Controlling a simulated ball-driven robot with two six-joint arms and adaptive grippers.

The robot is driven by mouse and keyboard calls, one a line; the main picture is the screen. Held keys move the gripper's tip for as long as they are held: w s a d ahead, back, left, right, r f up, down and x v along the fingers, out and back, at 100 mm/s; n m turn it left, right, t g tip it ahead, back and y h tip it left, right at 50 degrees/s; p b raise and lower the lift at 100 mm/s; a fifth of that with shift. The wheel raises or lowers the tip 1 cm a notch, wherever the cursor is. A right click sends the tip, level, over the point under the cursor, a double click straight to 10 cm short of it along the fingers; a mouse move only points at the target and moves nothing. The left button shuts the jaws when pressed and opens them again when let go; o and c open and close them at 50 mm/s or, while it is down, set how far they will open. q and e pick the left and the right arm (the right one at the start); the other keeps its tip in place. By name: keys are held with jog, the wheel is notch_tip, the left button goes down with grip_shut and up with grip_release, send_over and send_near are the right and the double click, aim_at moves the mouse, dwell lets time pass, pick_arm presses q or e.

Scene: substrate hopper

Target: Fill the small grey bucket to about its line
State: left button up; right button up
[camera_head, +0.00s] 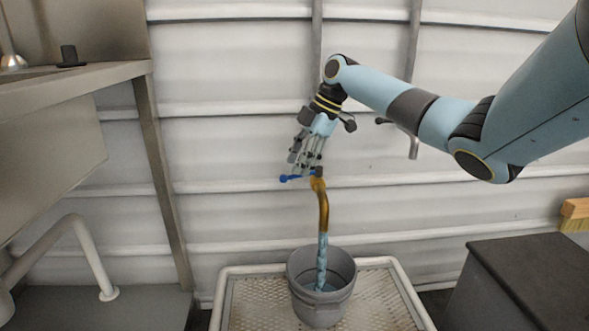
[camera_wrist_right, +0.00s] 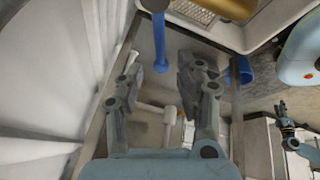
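The small grey bucket (camera_head: 306,305) stands upright under a brass tap spout (camera_head: 323,212). A pale blue stream of water (camera_head: 321,262) runs from the spout into it. Some water shows inside; I cannot make out a fill line. The tap's blue lever (camera_head: 293,178) points left, and its blue handle also shows in the right wrist view (camera_wrist_right: 160,45). My right gripper (camera_head: 302,168) is just above the lever. In the wrist view its fingers (camera_wrist_right: 160,85) are apart with nothing between the tips. My left gripper (camera_wrist_right: 283,108) appears small at the right of the wrist view, its opening unclear.
The bucket stands on a grated stand with a pale tube frame (camera_head: 228,300). A metal counter (camera_head: 75,85) is at left, a dark-topped box (camera_head: 535,275) at right. A brush (camera_head: 575,215) sits at the far right. A ribbed white wall is behind.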

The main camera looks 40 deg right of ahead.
jog(key=v, duration=0.9)
jog(key=shift+r, duration=0.1)
